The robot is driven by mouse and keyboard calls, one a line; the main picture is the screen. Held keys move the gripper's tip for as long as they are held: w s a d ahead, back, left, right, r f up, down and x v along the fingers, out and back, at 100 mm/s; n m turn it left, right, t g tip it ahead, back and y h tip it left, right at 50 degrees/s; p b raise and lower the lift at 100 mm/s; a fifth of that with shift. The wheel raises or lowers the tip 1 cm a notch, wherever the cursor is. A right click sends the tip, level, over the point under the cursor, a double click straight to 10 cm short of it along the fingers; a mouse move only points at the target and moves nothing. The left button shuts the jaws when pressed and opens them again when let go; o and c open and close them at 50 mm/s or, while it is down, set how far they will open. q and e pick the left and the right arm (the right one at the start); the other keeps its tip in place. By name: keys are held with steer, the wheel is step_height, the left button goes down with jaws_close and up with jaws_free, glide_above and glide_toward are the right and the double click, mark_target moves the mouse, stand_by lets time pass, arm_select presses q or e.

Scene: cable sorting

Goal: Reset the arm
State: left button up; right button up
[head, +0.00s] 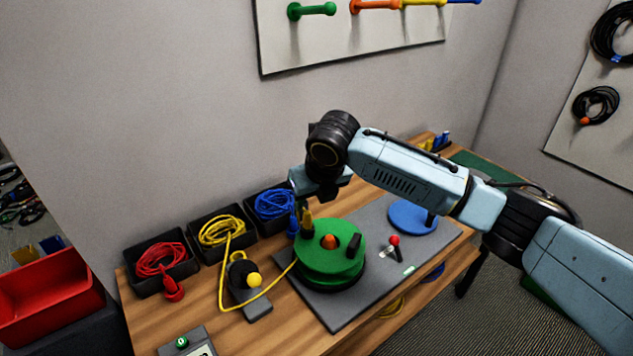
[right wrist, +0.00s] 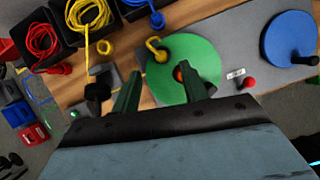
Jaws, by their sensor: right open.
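My right arm comes in from the right in the head view. Its gripper (head: 320,188) hangs above the back of the green reel (head: 328,262); its fingers are largely hidden there. In the right wrist view the two dark green fingers (right wrist: 158,72) are spread apart, with nothing visible between them. The green reel also shows beyond them (right wrist: 200,58), with an orange hub. A yellow cable (head: 222,232) runs from its bin past a black device and on to the reel. A yellow plug (right wrist: 155,44) sits at the reel's edge. My left gripper is not in view.
Black bins hold red (head: 160,259), yellow and blue (head: 275,204) cables along the table's back left. A blue disc (head: 412,217) and a red-knobbed lever (head: 394,241) are on the grey mat (head: 345,318). A red crate (head: 50,290) stands left.

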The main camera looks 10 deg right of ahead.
steer(key=v, duration=0.5)
steer(key=s+a+f+m+y, duration=0.1)
steer(key=s+a+f+m, duration=0.2)
steer(key=s+f+m, duration=0.35)
steer(key=s+a+f+m+y, duration=0.25)
steer(key=s+f+m, duration=0.25)
steer(key=s+m, duration=0.25)
steer(key=s+d+f+m+g+h, duration=0.1)
steer(key=s+d+f+m+h, duration=0.15)
steer(key=s+d+m, duration=0.6)
steer(key=s+d+f+m+h, duration=0.2)
steer(key=s+d+f+m, duration=0.3)
steer(key=s+m, duration=0.7)
step_height(320, 180, down, 23)
steer(key=m+g, duration=0.1)
steer(key=m, duration=0.1)
steer(key=s+d+f, duration=0.1)
steer(key=s+f, duration=0.7)
steer(key=s+d+f+g, duration=0.1)
steer(key=s+d+f, duration=0.1)
steer(key=s+f, duration=0.6)
steer(key=shift+s+d+g, duration=0.3)
steer(key=shift+s+d, duration=0.05)
steer(key=shift+s, duration=0.05)
